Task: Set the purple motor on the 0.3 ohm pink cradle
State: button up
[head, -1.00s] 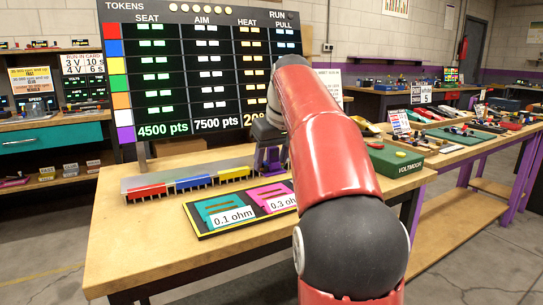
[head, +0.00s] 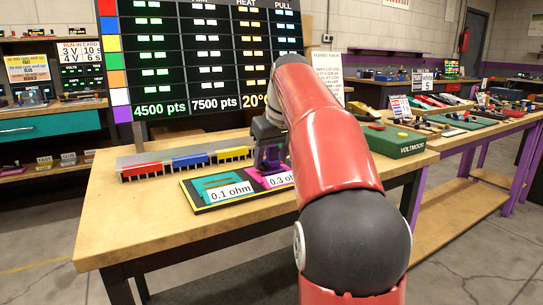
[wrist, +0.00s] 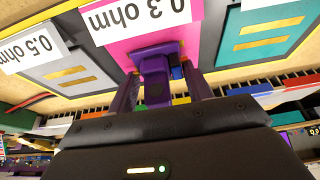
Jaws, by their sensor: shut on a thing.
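My gripper (wrist: 157,95) is shut on the purple motor (wrist: 155,72), which sits between its two purple fingers. The motor's far end overlaps the pink 0.3 ohm cradle (wrist: 205,38) in the wrist view. I cannot tell whether it touches the cradle. In the head view, my gripper (head: 270,158) is low over the back of the pink cradle (head: 262,181). My red arm hides the cradle's right part. The motor is hard to tell from the fingers there.
The teal 0.1 ohm cradle (head: 215,182) lies left of the pink one. A grey 0.5 ohm cradle (wrist: 70,72) lies on its other side. A rack with red, blue and yellow blocks (head: 190,160) stands behind. The green voltmeter box (head: 395,141) is at right. The table's front left is clear.

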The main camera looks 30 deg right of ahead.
jog(key=shift+f, duration=0.15)
dwell(0.3)
jog(key=o, duration=1.1)
